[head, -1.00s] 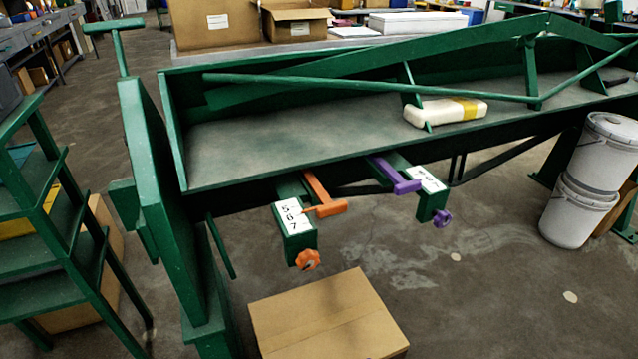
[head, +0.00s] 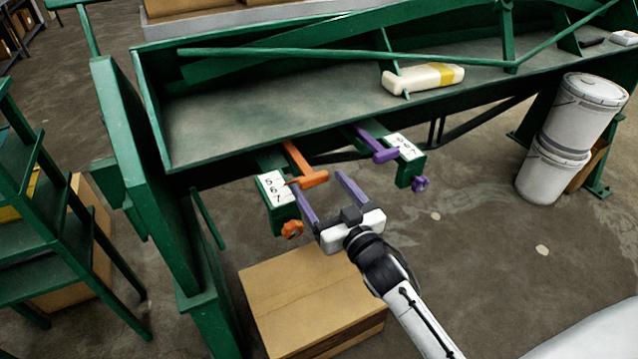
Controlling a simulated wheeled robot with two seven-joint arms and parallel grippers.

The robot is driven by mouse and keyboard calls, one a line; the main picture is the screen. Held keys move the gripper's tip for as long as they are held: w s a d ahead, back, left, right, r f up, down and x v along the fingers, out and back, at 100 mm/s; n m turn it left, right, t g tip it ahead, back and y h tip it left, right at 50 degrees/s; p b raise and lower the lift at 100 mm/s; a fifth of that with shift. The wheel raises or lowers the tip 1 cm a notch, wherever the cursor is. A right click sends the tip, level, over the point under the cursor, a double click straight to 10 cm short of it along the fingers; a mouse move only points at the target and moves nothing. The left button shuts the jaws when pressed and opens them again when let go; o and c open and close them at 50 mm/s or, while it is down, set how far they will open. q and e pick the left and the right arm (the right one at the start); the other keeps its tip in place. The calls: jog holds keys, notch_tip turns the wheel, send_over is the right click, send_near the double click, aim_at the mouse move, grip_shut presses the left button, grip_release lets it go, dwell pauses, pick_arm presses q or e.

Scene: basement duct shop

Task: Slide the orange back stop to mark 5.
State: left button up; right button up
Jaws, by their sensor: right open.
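The orange back stop (head: 301,163) is a T-shaped bar on a green rail under the front edge of the green machine. Beside it a white scale plate (head: 275,188) shows 5, 6 and 7; the stop's pointer lies near the upper part of the plate, but the exact reading is too small to tell. An orange knob (head: 292,230) sits at the rail's front end. My right gripper (head: 324,183) is open and empty, its two fingers pointing toward the stop, one on each side of its crossbar's near end. Contact cannot be told. My left gripper is not in view.
A purple stop (head: 376,150) with its own scale plate (head: 405,146) and purple knob (head: 420,184) is to the right. A cardboard box (head: 310,290) stands on the floor below. White buckets (head: 575,130) stand at right, a green rack (head: 60,240) at left.

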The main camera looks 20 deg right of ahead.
jog(key=shift+w, duration=0.75)
